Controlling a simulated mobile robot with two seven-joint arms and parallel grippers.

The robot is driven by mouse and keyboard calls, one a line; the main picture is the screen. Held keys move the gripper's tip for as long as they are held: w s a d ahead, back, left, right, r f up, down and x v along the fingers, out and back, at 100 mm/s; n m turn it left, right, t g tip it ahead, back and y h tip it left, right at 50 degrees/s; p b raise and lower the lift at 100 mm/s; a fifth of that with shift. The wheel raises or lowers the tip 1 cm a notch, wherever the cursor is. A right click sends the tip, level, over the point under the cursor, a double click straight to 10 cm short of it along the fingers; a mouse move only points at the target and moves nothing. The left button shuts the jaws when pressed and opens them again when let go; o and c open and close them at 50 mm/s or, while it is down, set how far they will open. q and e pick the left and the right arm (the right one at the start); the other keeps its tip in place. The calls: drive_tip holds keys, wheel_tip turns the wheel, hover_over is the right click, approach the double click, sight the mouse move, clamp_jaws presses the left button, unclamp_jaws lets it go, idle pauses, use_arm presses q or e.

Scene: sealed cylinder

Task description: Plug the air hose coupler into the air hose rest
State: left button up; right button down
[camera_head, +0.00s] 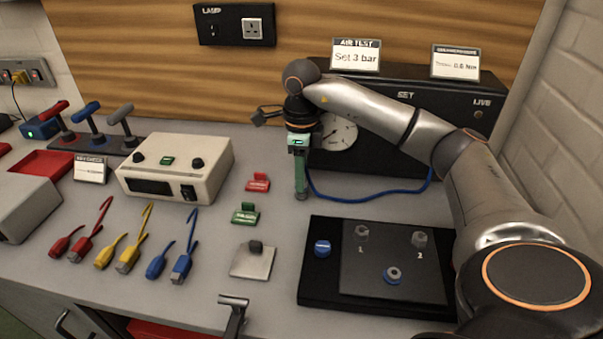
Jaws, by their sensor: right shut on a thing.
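My right arm reaches in from the right, and its gripper (301,188) points straight down over the grey bench in front of the black air test box (390,125). It is shut on the end of the blue air hose (370,198). The hose curves from the gripper to the right side of the box. I cannot clearly pick out the air hose rest; whether the fingertips touch the bench is also unclear. My left gripper is out of view.
A black fixture plate (320,275) with knobs stands just in front of the gripper. Red (258,182) and green (246,213) tags lie to its left, near a cream instrument (175,160). Coloured plugs lie further left. A round gauge (340,133) sits behind the gripper.

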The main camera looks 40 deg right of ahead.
drive_tip(key=shift+p, duration=0.4)
idle(0.8)
drive_tip(key=shift+f, duration=0.2)
idle(0.4)
drive_tip(key=shift+c, duration=2.3)
unclamp_jaws()
drive_tip(key=shift+r, duration=0.15)
wheel_tip(320, 180, up, 7)
drive_tip(key=shift+r, duration=0.1)
wheel_tip(320, 180, up, 5)
drive_tip(key=shift+r+p, duration=0.1)
drive_tip(key=shift+p, duration=0.95)
drive_tip(key=shift+a, duration=0.1)
